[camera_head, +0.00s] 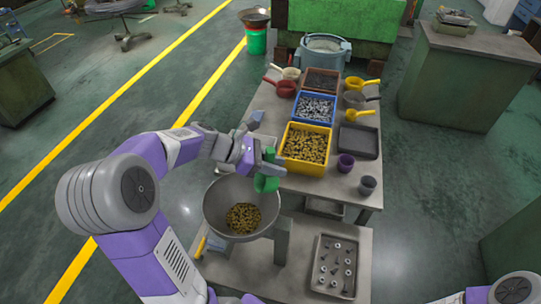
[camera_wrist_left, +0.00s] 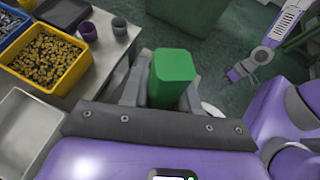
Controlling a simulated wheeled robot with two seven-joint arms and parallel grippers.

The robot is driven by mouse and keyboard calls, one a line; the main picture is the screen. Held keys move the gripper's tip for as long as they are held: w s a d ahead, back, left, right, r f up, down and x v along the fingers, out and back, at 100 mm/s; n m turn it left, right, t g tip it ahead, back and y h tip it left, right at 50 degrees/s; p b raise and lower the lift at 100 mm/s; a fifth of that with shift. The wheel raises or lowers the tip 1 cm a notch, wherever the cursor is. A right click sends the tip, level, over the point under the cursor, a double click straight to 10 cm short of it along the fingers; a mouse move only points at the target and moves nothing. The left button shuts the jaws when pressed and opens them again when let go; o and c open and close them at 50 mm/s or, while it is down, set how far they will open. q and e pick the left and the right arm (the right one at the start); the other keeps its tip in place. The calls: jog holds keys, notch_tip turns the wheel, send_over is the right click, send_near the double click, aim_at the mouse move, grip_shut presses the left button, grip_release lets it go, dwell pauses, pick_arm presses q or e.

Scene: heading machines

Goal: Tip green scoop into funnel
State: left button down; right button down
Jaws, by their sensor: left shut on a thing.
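The green scoop (camera_head: 269,184) is held in my left gripper (camera_head: 262,170), above the right rim of the funnel. The funnel is a wide grey metal bowl (camera_head: 213,206) with a pile of brass-coloured small parts (camera_head: 243,217) at its bottom. In the left wrist view the green scoop (camera_wrist_left: 174,72) sits between the fingers of my left gripper (camera_wrist_left: 166,92). Its mouth and contents are hidden, so its tilt is hard to tell. What looks like my right gripper (camera_wrist_left: 240,72) shows small in that view; its jaws are unclear.
A yellow bin (camera_head: 290,165) of brass parts and a blue bin (camera_head: 315,121) of grey parts stand on the table behind. A dark tray (camera_head: 358,141) and two cups (camera_head: 345,163) are to the right. A tray of hardware (camera_head: 317,278) lies at front right.

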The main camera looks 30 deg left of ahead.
pick_arm(q)
jog(key=w+d+f+n+g+y+p, duration=0.1)
jog(key=w+d+f+g+y+p, duration=0.2)
jog(key=g+y+p, duration=0.4)
jog(key=shift+w+f+g+y+p, duration=0.25)
jog(key=shift+w+g+y+p, duration=0.2)
jog(key=shift+p, duration=3.7)
jog(key=shift+d, duration=0.1)
